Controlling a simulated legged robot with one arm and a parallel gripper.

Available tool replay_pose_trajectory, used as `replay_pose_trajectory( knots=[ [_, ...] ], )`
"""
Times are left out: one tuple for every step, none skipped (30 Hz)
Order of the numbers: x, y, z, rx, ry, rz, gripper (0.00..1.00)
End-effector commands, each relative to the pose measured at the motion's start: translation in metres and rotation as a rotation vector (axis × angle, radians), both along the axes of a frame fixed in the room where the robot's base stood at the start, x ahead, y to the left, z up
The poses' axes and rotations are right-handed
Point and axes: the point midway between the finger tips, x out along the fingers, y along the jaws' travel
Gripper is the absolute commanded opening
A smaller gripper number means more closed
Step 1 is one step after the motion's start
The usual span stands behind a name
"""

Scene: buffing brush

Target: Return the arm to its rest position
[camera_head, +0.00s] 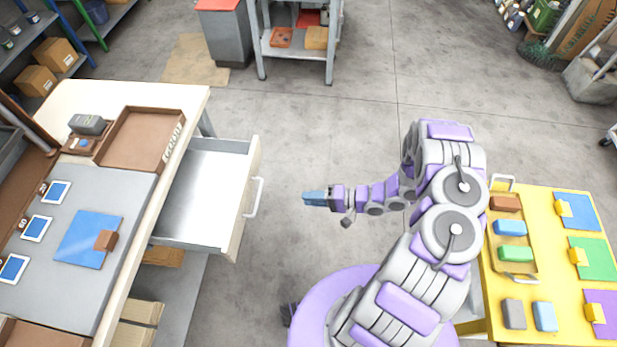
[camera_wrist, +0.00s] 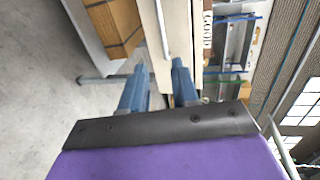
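My gripper (camera_head: 308,198) is at the end of my purple and grey arm, held over the bare floor between the left workbench and the yellow table. It points left, toward the open drawer (camera_head: 254,170), and is apart from it. In the wrist view my gripper's two blue fingers (camera_wrist: 160,78) stand apart with nothing held between them. The pale drawer front (camera_wrist: 150,40) shows beyond them in that view. The arm is bent at its joints and partly hides the yellow table's left edge.
The drawer of the left workbench (camera_head: 150,97) is pulled out and looks empty. A blue plate (camera_head: 80,245) with a brown block (camera_head: 106,240) lies on its grey mat. The yellow table (camera_head: 545,280) with several coloured blocks stands right.

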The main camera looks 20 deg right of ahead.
Motion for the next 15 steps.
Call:
replay_pose_trajectory(
  knots=[
    [0.000, 0.000, 0.000, 0.000, 0.000, 0.000, 0.30],
    [0.000, 0.000, 0.000, 0.000, 0.000, 0.000, 0.30],
    [0.000, -0.001, 0.000, 0.001, 0.000, 0.000, 0.30],
    [0.000, -0.001, 0.000, 0.001, 0.000, 0.000, 0.30],
    [0.000, -0.001, 0.000, 0.001, 0.000, 0.000, 0.30],
    [0.000, -0.001, 0.000, 0.001, 0.000, 0.000, 0.30],
    [0.000, -0.001, 0.000, -0.001, -0.001, -0.001, 0.30],
    [0.001, -0.002, 0.000, -0.009, -0.002, -0.001, 0.30],
    [0.003, -0.004, -0.001, -0.025, -0.005, -0.004, 0.30],
    [0.006, -0.007, -0.002, -0.045, -0.008, -0.006, 0.30],
    [0.009, -0.010, -0.003, -0.073, -0.014, -0.009, 0.30],
    [0.015, -0.017, -0.005, -0.121, -0.024, -0.015, 0.30],
    [0.020, -0.022, -0.005, -0.163, -0.034, -0.020, 0.30],
    [0.026, -0.029, -0.006, -0.212, -0.044, -0.027, 0.30],
    [0.035, -0.039, -0.008, -0.286, -0.056, -0.035, 0.30]
  ],
)
